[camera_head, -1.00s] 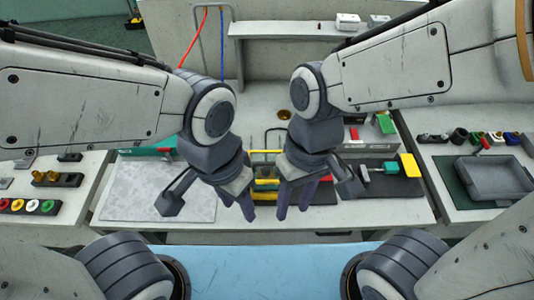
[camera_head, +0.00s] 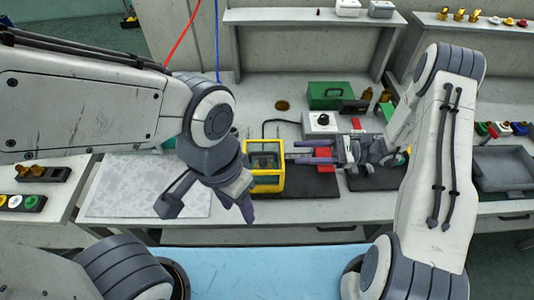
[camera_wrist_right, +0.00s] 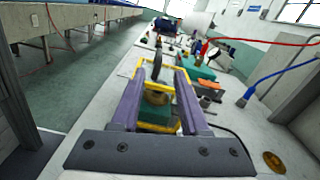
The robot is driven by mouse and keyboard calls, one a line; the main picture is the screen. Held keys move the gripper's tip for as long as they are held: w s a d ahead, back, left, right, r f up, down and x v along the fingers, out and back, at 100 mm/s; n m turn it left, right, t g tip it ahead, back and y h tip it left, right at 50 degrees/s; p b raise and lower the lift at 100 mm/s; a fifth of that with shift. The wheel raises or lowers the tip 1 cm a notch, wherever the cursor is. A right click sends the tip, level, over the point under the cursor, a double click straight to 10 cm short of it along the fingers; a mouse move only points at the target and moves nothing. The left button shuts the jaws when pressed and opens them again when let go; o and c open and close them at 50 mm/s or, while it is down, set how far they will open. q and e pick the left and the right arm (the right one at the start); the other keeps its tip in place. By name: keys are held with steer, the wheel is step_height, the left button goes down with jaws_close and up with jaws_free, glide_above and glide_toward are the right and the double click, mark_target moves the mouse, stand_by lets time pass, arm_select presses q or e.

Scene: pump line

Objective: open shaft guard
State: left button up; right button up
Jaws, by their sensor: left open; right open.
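The shaft guard (camera_head: 266,184) is a yellow-framed box on a dark mat at the middle of the bench. In the right wrist view the yellow frame (camera_wrist_right: 157,127) shows between the finger lines, with a round brass-coloured part inside it. My right gripper (camera_head: 299,152) is open, points left and sits just right of the guard; its two purple fingers also show in the wrist view (camera_wrist_right: 160,77). I cannot tell whether they touch the frame. My left gripper (camera_head: 240,204) is open, points down, and is in front and left of the guard, partly covering its left side.
A control box with a black knob (camera_head: 320,124) and a green case (camera_head: 331,95) stand behind and right of the guard. A grey tray (camera_head: 503,166) is at the right.

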mark_target(267, 153)
steer(key=a+p, duration=0.2)
steer(key=a, duration=0.6)
steer(key=shift+s+a+r+p, duration=0.1)
steer(key=shift+a+p, duration=0.25)
steer(key=shift+a, duration=0.7)
jaws_close()
stand_by(0.3)
